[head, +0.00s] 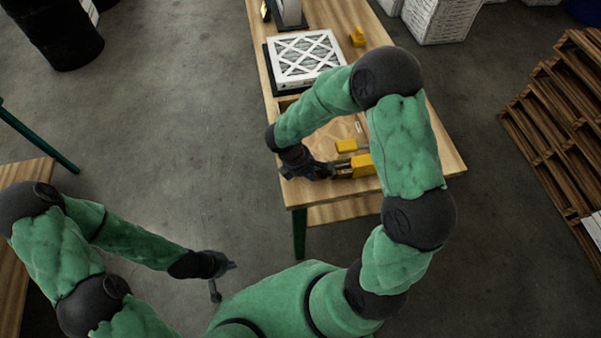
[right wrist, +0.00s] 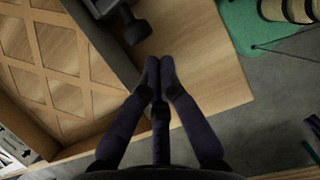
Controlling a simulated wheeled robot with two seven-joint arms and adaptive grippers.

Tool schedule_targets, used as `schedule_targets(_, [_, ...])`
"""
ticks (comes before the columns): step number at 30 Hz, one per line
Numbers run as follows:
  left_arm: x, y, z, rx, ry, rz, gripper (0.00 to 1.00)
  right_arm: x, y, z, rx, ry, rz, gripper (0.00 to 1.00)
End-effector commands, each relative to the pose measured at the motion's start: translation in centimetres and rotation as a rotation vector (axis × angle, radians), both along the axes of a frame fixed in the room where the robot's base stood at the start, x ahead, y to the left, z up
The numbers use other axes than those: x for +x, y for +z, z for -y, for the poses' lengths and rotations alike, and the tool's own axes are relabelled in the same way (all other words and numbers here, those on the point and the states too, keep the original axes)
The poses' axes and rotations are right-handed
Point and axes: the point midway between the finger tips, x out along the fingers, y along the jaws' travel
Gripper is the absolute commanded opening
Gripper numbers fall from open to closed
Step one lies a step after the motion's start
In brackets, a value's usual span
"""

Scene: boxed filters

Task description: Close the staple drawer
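A yellow and black tool (head: 362,166), which looks like the stapler, lies near the front of the wooden table. My right gripper (head: 326,171) is just left of it, low over the tabletop. In the right wrist view its dark fingertips (right wrist: 160,68) are together with nothing seen between them. A dark grey part (right wrist: 132,25), likely of the stapler, is just beyond the fingertips, apart from them in the picture. I cannot make out the staple drawer or how far it stands out. My left gripper (head: 222,272) hangs over the floor, fingers spread and empty.
A tan lattice frame (right wrist: 84,98) lies beside my right gripper. A white boxed filter (head: 304,58) sits further back on the table (head: 440,150). A small yellow block (head: 346,145) is near the tool, another yellow item (head: 357,37) at the back. Wooden pallets (head: 560,110) stand right.

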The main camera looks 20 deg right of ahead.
Motion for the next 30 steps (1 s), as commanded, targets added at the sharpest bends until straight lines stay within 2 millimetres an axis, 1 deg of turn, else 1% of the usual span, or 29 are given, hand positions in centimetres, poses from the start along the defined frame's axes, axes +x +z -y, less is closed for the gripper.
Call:
schedule_targets(3, [0.0, 0.0, 0.0, 0.000, 0.000, 0.000, 0.00, -0.2, 0.0, 0.6, 0.001, 0.000, 0.001, 0.00])
schedule_targets(14, [0.0, 0.0, 0.0, 0.000, 0.000, 0.000, 0.00, -0.2, 0.0, 0.8, 0.001, 0.001, 0.001, 0.00])
schedule_targets(16, [0.0, -0.1, 0.0, 0.000, 0.000, 0.000, 0.00, -0.3, 0.0, 1.1, 0.001, -0.001, 0.001, 0.00])
schedule_targets(17, [0.0, -0.1, 0.0, 0.000, 0.000, 0.000, 0.00, -0.4, 0.0, 1.4, 0.001, -0.002, 0.001, 0.00])
schedule_targets(24, [0.0, -0.5, 0.0, 0.000, 0.000, 0.000, 0.00, -1.2, 0.0, 5.2, 0.000, -0.005, 0.002, 0.00])
schedule_targets(27, [0.0, -0.5, 0.0, 0.000, 0.000, 0.000, 0.00, -1.5, 0.0, 6.0, 0.000, -0.001, 0.001, 0.00])
schedule_targets(30, [0.0, -0.5, 0.0, 0.000, 0.000, 0.000, 0.00, -1.5, 0.0, 6.3, -0.001, 0.000, 0.001, 0.00])
